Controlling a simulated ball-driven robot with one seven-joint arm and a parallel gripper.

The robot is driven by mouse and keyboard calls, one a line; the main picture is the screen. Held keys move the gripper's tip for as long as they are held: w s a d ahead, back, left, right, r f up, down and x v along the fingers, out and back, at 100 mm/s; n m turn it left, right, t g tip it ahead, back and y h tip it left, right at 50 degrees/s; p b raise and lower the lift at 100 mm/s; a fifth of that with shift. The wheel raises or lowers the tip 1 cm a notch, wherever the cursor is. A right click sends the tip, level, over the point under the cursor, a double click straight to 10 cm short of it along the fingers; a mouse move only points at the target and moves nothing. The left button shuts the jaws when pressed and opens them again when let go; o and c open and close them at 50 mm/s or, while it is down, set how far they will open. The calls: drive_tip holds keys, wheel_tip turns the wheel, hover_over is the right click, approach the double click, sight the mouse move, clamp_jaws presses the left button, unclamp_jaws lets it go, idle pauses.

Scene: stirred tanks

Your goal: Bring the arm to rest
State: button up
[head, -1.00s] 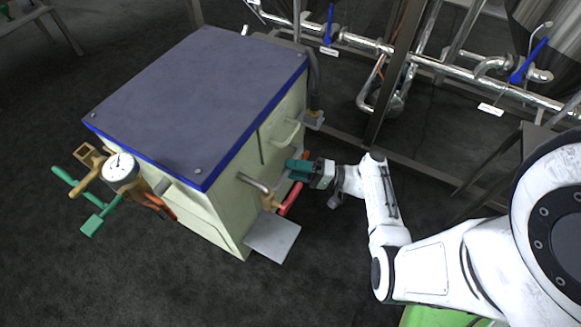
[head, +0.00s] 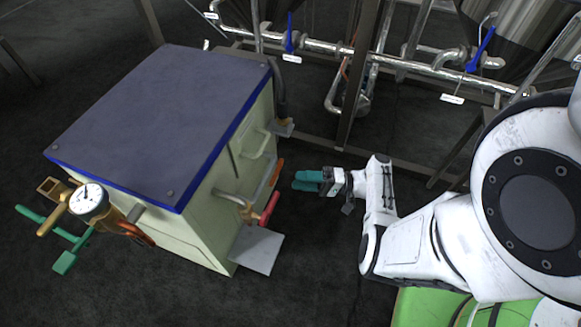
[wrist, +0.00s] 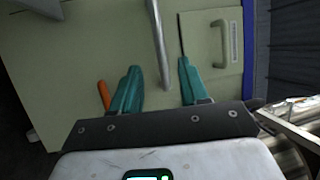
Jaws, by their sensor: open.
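My gripper (head: 308,181) has teal fingers and is open and empty. In the head view it is to the right of the pale green cabinet (head: 205,225), with dark floor between them. My white arm reaches in from the right, bent at the elbow. In the wrist view the two teal fingertips (wrist: 160,78) stand apart, with the cabinet's side (wrist: 85,40) beyond them. A grey pipe (wrist: 157,40) shows between the fingers. A red handle (head: 269,208) and an orange handle (head: 276,172) are on the cabinet's side.
The cabinet has a blue-grey lid (head: 165,115), a side handle (head: 262,145) and a projecting grey plate (head: 257,250). A gauge (head: 90,201) and green-handled valve (head: 66,262) project at left. Steel pipes (head: 340,47) with blue levers run behind. Dark floor (head: 310,260) is clear below my gripper.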

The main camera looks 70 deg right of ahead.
drive_tip(key=s+a+f+n+g+y, duration=0.15)
drive_tip(key=a+f+n+g, duration=0.4)
drive_tip(key=a+g, duration=0.6)
drive_tip(key=s+a+r+n+g+h, duration=0.2)
drive_tip(key=s+a+n+g+h, duration=0.15)
drive_tip(key=a+g+h, duration=0.2)
wheel_tip(320, 180, up, 42)
drive_tip(key=a+n+h+p, duration=0.1)
drive_tip(key=h+p, duration=0.3)
drive_tip(key=p, duration=3)
drive_tip(key=shift+s+n+h, duration=0.25)
drive_tip(key=shift+n+h, duration=0.05)
drive_tip(key=shift+n, duration=0.6)
drive_tip(key=shift+f, duration=0.1)
